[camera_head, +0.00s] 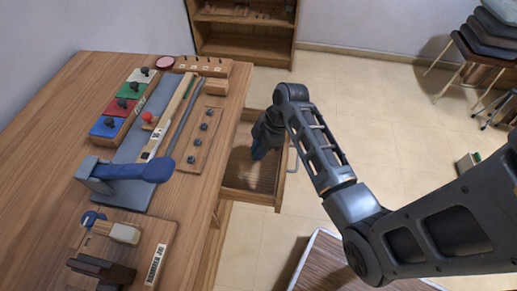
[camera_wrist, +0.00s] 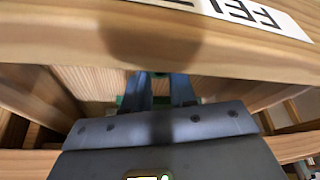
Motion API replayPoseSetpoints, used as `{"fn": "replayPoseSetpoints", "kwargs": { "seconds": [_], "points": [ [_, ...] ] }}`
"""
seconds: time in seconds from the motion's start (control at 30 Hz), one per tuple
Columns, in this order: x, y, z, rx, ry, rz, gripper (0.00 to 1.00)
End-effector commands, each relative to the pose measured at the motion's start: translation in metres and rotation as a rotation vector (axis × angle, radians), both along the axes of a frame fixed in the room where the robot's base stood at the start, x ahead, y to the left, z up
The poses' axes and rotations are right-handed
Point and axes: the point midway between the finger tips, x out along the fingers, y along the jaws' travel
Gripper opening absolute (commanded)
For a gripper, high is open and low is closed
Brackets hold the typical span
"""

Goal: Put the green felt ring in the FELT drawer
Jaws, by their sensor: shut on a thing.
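The FELT drawer (camera_head: 262,185) is pulled open from the right side of the workbench in the head view. Its white FELT label (camera_wrist: 285,22) shows upside down at the top right of the wrist view. My gripper (camera_wrist: 160,88) points down into the drawer, its blue fingers between the wooden walls; the head view also shows it there (camera_head: 259,150). The fingers are shut on the green felt ring (camera_wrist: 119,101), of which only small green slivers show beside and between them. Whether the ring touches the drawer floor is hidden.
The drawer front (camera_wrist: 60,35) and side walls stand close around my gripper. The workbench (camera_head: 60,190) holds a tray of colored knobbed blocks (camera_head: 118,112), a blue-handled clamp (camera_head: 130,172) and a board with pegs (camera_head: 200,138). Open floor (camera_head: 370,120) lies right of the drawer.

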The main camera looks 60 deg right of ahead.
Motion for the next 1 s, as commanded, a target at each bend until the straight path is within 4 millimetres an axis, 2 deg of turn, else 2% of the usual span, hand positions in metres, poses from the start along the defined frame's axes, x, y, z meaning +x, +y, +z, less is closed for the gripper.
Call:
{"fn": "replayPoseSetpoints", "kwargs": {
  "seconds": [0.1, 0.47, 0.5, 0.6, 0.73, 1.0],
  "points": [
    [-0.0001, -0.0002, -0.0065, -0.001, -0.001, 0.001, 0.0],
    [0.0, -0.0001, -0.0103, 0.0, 0.0, 0.001, 0.0],
    [0.0, -0.0002, -0.0091, -0.001, -0.001, 0.001, 0.29],
    [0.0001, -0.0003, -0.009, -0.001, -0.001, 0.001, 0.39],
    [0.0, -0.0003, -0.009, -0.001, -0.001, 0.001, 0.51],
    [0.0001, -0.0006, -0.0066, -0.002, -0.002, 0.0, 0.51]
  ]
}}
